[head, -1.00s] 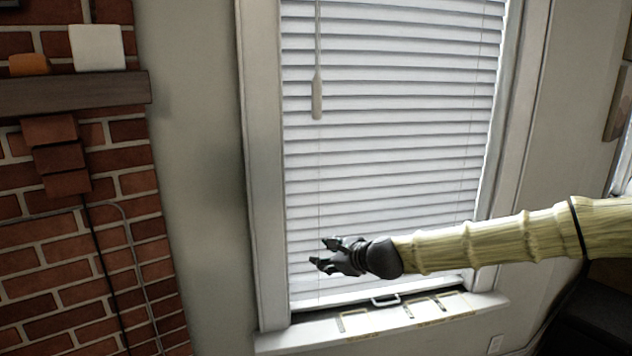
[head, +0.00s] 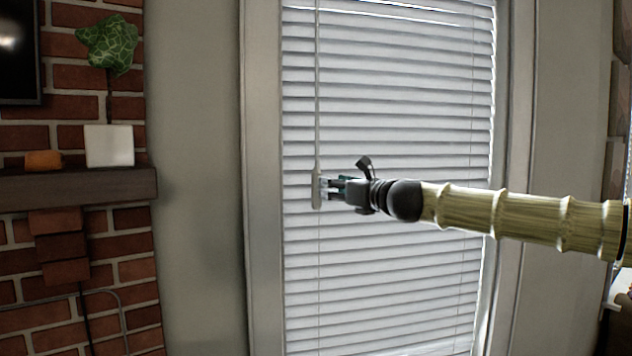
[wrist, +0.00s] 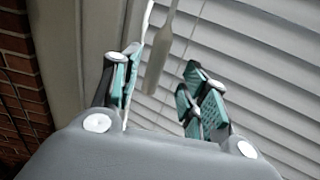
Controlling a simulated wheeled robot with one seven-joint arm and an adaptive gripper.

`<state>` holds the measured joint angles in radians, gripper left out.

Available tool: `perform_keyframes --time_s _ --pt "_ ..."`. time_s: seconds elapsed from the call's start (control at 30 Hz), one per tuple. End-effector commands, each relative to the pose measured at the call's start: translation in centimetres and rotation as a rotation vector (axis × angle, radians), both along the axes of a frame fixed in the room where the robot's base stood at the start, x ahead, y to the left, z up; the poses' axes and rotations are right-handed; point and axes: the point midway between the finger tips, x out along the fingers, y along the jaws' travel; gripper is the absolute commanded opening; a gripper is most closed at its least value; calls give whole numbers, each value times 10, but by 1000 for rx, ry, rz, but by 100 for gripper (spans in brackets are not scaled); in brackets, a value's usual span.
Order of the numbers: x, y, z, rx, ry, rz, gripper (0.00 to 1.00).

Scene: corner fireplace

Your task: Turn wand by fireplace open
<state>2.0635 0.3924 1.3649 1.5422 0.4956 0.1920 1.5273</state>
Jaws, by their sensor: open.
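The wand (head: 317,188) is a thin pale rod with a thicker flat handle at its lower end. It hangs in front of the closed-looking white blinds (head: 400,130), near their left side. My gripper (head: 328,187) is at the height of the wand's handle, its fingertips at or very near it. In the wrist view my gripper (wrist: 162,85) is open, with teal-padded fingers spread apart. The wand's handle (wrist: 158,60) shows in the gap between the fingers, nearer the left finger. I cannot tell whether a finger touches it.
The window's left frame (head: 262,190) stands just left of the wand. Further left is the brick fireplace with a dark mantel (head: 60,188), holding a white planter (head: 109,146) and an orange object (head: 43,160). A thin cord hangs below the wand.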

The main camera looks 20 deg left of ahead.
Motion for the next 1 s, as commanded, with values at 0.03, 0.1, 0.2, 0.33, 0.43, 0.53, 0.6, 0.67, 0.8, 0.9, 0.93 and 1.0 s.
perform_keyframes --time_s 0.03,0.1,0.2,0.33,0.43,0.53,0.6,0.67,0.8,0.9,0.93,1.0 --pt "4 8 2 -1 2 2 45" --pt "11 16 3 -1 1 1 45" --pt "21 28 2 0 3 1 45" --pt "32 43 3 -1 0 1 45" --pt "40 52 2 -2 1 0 45" --pt "45 60 2 -1 0 1 45" --pt "48 63 1 -1 0 1 45" --pt "50 65 1 -1 0 0 45" --pt "51 67 0 -1 1 1 45" --pt "51 68 -1 -1 0 1 45" --pt "51 68 -1 -1 0 1 45" --pt "51 67 -1 -1 0 1 45"
